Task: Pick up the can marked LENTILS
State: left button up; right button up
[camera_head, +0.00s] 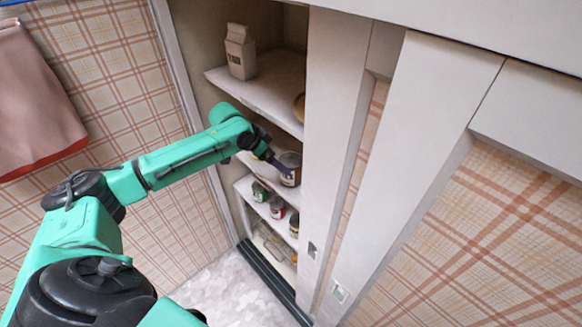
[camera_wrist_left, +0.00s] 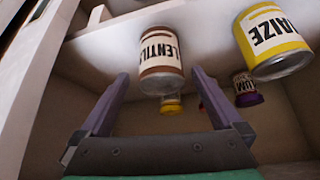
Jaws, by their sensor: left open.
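The can marked LENTILS (camera_wrist_left: 161,62) is brown with a white label and shows in the left wrist view, ahead of my left gripper (camera_wrist_left: 160,73). The two purple fingers are open, one on each side of the can in the picture. I cannot tell whether its near side is between the tips; no grip on it shows. In the head view, my left gripper (camera_head: 281,167) reaches into the cupboard at a dark brown can (camera_head: 291,170) on a middle shelf, its label unreadable there. My right gripper is not in view.
A yellow can marked MAIZE (camera_wrist_left: 271,42) stands beside the lentils can. Several cans stand on the shelf below, including a red one (camera_head: 277,208). A carton (camera_head: 240,52) stands above. A white door panel (camera_head: 330,130) borders the opening's right.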

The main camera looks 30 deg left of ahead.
aim_at(290, 159)
pick_arm(q)
jog(key=w+d, duration=0.1)
jog(key=w+d+p, duration=0.1)
jog(key=w, duration=0.1)
jog(key=shift+w+d+f, duration=0.1)
jog(key=shift+w+f, duration=0.1)
jog(key=shift+w, duration=0.05)
jog(key=x, duration=0.2)
jog(key=shift+w+f, duration=0.1)
jog(key=shift+f, duration=0.2)
jog(key=c, duration=1.4)
jog(key=shift+c, duration=0.9)
